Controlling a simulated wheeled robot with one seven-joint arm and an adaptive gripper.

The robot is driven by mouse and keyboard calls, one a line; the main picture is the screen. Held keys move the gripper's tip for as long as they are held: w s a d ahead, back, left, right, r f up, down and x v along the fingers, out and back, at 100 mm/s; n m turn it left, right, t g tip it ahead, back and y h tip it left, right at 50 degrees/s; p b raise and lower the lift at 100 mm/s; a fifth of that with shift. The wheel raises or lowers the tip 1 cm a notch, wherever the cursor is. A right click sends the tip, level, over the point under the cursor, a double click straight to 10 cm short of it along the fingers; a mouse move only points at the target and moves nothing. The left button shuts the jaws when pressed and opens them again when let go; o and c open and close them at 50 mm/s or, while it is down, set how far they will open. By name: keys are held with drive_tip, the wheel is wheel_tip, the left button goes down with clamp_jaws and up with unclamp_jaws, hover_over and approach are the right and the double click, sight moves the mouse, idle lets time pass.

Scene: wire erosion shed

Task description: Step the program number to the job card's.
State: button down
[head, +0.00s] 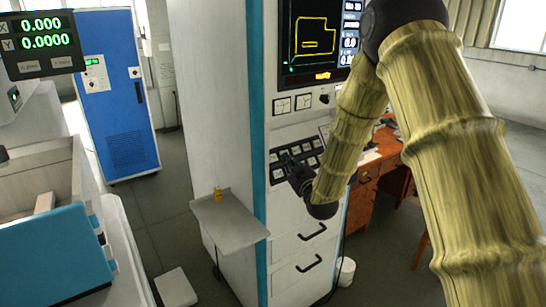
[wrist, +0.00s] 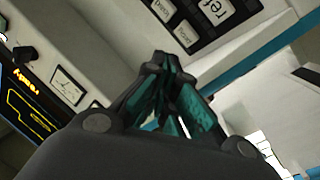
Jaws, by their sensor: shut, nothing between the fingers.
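My gripper (head: 296,172) is shut and empty, at the dark key panel (head: 284,153) on the white machine cabinet. I cannot tell whether the tips touch a key. The screen (head: 312,45) above shows a yellow path outline and a column of readouts too small to read surely; my arm covers part of its right edge. I cannot make out a job card or the program number.
Two dial gauges (head: 282,105) and a dark knob (head: 324,98) sit between screen and keys. Drawers with black handles (head: 312,231) lie below. A grey shelf (head: 228,222) juts out at left. A wooden desk (head: 367,180) stands behind my arm.

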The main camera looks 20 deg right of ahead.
sight(273, 158)
drive_tip(key=shift+n+t, duration=0.3)
drive_tip(key=shift+t, duration=0.1)
drive_tip(key=r, duration=0.2)
drive_tip(key=w+r, duration=0.1)
drive_tip(key=r, duration=0.1)
drive_tip(key=shift+w+d+r, duration=0.1)
drive_tip(key=shift+d, duration=0.05)
drive_tip(key=shift+w+a+f+b, duration=0.45)
drive_tip(key=shift+w+f, duration=0.45)
drive_tip(key=shift+w, duration=0.2)
drive_tip(key=shift+w+a+f+b, duration=0.4)
drive_tip(key=shift+w+f, duration=0.45)
drive_tip(key=shift+w, duration=0.25)
drive_tip(key=shift+w+a+f+b, duration=0.35)
drive_tip(key=shift+w+f+b, duration=0.1)
drive_tip(key=shift+w+f, duration=0.55)
drive_tip(key=shift+w+r, duration=0.1)
drive_tip(key=shift+r, duration=0.05)
